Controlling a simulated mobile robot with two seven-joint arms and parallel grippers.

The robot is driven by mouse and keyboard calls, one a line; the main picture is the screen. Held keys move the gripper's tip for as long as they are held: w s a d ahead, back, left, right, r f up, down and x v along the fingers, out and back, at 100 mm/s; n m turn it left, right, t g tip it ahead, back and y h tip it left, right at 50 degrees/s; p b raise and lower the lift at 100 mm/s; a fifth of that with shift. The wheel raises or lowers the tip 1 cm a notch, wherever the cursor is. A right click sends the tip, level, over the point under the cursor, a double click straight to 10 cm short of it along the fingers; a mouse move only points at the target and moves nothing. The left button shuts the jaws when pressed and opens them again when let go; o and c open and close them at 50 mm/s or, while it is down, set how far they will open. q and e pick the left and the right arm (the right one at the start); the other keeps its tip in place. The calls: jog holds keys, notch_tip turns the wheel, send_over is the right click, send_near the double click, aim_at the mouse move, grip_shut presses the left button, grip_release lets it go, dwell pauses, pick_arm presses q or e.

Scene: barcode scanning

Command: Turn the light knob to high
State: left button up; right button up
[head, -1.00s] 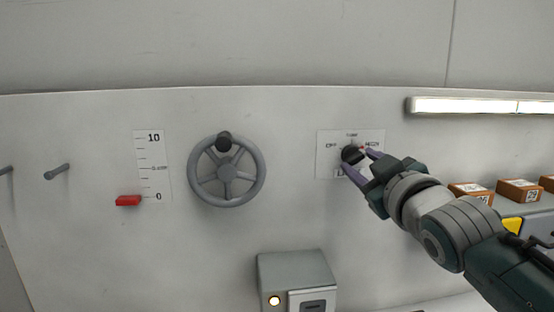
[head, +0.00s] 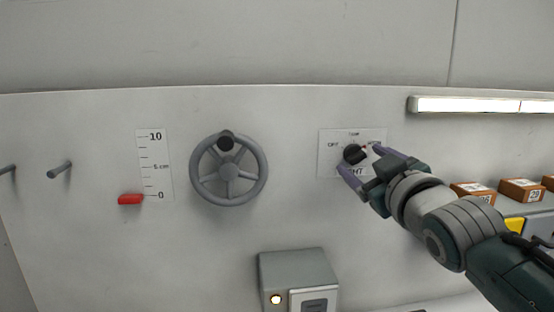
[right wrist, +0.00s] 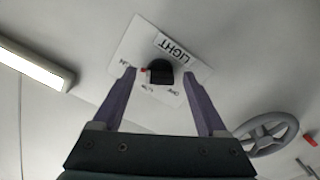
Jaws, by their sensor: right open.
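A black light knob (head: 352,154) sits on a white label plate (head: 328,143) on the grey panel. OFF is readable on the plate's left and the right-hand label is partly hidden by a finger. The knob (right wrist: 160,75) has a small red mark on its edge, at the side of the HIGH label. My right gripper (head: 357,157) is open, its purple fingers on either side of the knob. In the right wrist view the fingertips (right wrist: 159,73) stand apart with gaps beside the knob. My left gripper is out of view.
Left of the plate are a grey handwheel (head: 229,197) and a red slider (head: 130,199) by a 0–10 scale. A lit lamp bar (head: 465,105) is above right. Several brown boxes (head: 473,189) stand at right. A grey box (head: 292,267) is below.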

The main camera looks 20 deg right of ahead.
jog(key=b+v, duration=0.1)
jog(key=v, duration=0.9)
jog(key=shift+d, duration=0.1)
dwell(0.3)
